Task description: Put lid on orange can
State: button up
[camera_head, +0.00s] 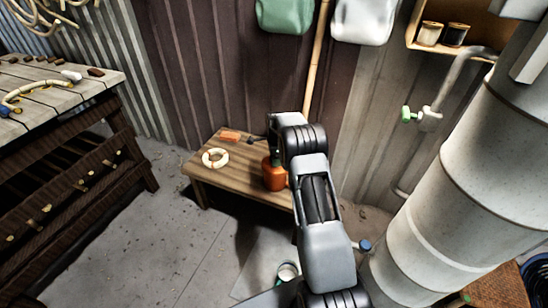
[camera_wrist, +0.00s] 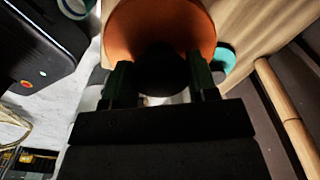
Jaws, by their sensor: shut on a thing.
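The orange can (camera_head: 274,176) stands upright on the low wooden bench, partly hidden by my arm. In the wrist view, the orange can (camera_wrist: 165,22) fills the top middle. My gripper (camera_wrist: 161,78) is shut on a dark round piece (camera_wrist: 160,62), which appears to be the lid. The dark piece overlaps the can's lower edge in that view; I cannot tell whether it touches or sits on the can. In the head view my arm mostly hides the gripper, just above the can.
The bench (camera_head: 240,179) also bears a cream ring (camera_head: 215,158) and an orange block (camera_head: 231,135). A bamboo pole (camera_head: 316,60) leans on the wall behind. A large pale cylinder (camera_head: 455,170) stands at right, a worktable (camera_head: 65,85) at left. Open floor lies between.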

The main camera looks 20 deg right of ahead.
jog(key=shift+f, duration=0.1)
jog(key=o, duration=1.4)
jog(key=shift+r, duration=0.2)
jog(key=shift+r+p, duration=2.9)
jog(key=shift+r, duration=0.95)
jog(key=shift+c, duration=0.2)
